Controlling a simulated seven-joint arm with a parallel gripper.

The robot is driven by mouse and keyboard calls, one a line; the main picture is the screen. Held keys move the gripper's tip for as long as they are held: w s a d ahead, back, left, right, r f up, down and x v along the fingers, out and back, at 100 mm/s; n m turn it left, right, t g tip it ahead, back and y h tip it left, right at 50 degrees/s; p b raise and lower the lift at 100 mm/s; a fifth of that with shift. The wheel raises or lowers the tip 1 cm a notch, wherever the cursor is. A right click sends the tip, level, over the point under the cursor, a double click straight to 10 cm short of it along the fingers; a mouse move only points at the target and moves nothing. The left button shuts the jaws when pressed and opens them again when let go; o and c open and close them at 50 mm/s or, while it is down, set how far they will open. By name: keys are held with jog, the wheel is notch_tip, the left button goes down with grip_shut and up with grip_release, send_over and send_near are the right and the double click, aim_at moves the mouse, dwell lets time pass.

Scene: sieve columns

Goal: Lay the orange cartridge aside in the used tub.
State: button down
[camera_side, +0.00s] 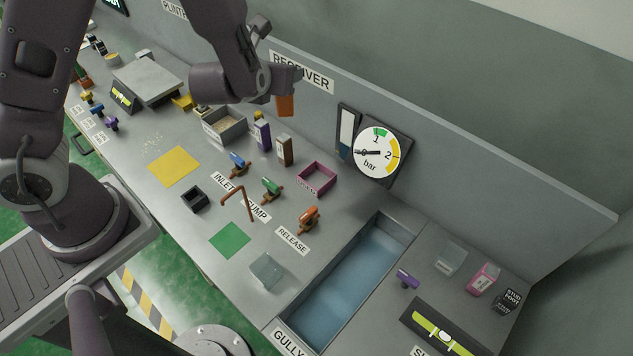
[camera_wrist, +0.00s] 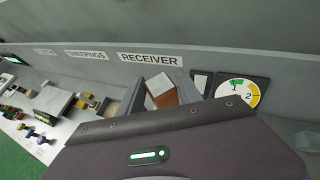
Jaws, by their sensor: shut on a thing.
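My gripper (camera_side: 284,88) is shut on the orange cartridge (camera_side: 286,106), held in the air in front of the backboard, by the RECEIVER sign. In the wrist view the orange cartridge (camera_wrist: 165,98) shows between the fingers, with a pale grey end; its lower part is hidden by my wrist housing. An open magenta-rimmed tub (camera_side: 317,179) stands on the bench below and to the right of the cartridge in the side view.
A purple block (camera_side: 262,134) and a brown block (camera_side: 285,150) stand upright left of the magenta tub. A grey open box (camera_side: 225,127) is farther left. Blue, green and orange valves (camera_side: 309,219) stand in front. A pressure gauge (camera_side: 378,152) is on the backboard; a water-filled gully (camera_side: 350,280) lies right.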

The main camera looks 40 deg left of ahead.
jog(key=w+d+f, duration=0.1)
jog(key=w+f, duration=0.2)
jog(key=f, duration=1.1)
jog(key=w+d+f, duration=0.1)
jog(key=w+f, duration=0.3)
jog(key=f, duration=1)
jog(key=shift+w+d+f, duration=0.15)
jog(key=shift+d+f, duration=0.05)
jog(key=shift+f, duration=0.2)
jog(key=c, duration=0.8)
grip_release()
